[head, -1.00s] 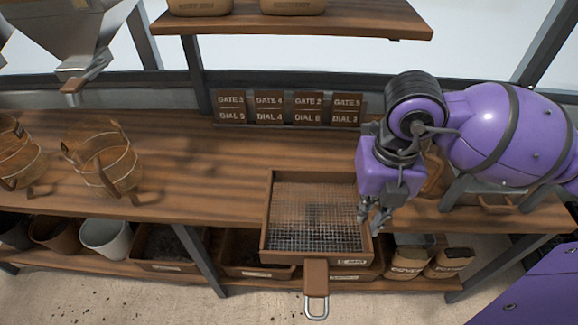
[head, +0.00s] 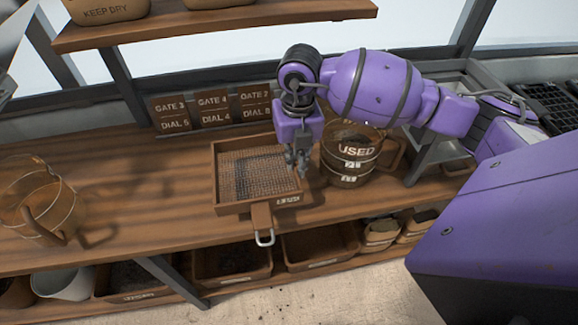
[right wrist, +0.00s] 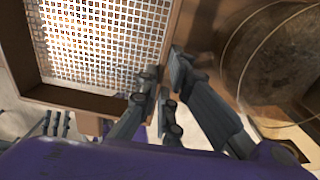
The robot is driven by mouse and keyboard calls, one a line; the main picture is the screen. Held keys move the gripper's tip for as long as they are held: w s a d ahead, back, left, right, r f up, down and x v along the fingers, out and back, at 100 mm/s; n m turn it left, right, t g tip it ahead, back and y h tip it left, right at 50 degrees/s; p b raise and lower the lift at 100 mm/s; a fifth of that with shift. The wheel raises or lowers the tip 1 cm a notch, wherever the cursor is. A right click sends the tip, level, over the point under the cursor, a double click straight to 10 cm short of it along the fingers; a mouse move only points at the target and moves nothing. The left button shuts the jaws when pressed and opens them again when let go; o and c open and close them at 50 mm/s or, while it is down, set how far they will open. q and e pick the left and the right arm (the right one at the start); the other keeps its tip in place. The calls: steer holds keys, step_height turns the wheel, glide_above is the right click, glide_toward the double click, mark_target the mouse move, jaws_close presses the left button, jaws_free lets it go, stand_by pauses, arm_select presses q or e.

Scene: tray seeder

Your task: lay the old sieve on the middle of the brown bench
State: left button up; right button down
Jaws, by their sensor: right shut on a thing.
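The old sieve (head: 232,208) is a square wooden frame with wire mesh, a short handle and a metal loop pointing toward me. It also shows in the right wrist view (right wrist: 80,97). My right gripper (head: 303,168) is shut on the sieve's right side wall; its fingers (right wrist: 165,85) show close up in the right wrist view. The sieve looks roughly level over the brown bench (head: 130,165), with its handle reaching over the front edge in the picture. I cannot tell whether it touches the wood. My left gripper is not in view.
A bucket marked USED (head: 345,172) stands close to the right of my right gripper. Gate and dial signs (head: 213,107) stand behind the sieve. The bench between basket and sieve is clear.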

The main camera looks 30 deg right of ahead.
steer(key=w+f, duration=0.2)
steer(key=shift+w+f, duration=0.2)
steer(key=shift+f, duration=0.2)
steer(key=shift+w+d+f, duration=0.1)
steer(key=shift+f, duration=1.45)
steer(key=shift+f, duration=0.15)
steer(key=c, duration=1.9)
jaws_free()
step_height(320, 180, up, 12)
steer(key=shift+d+r, duration=0.15)
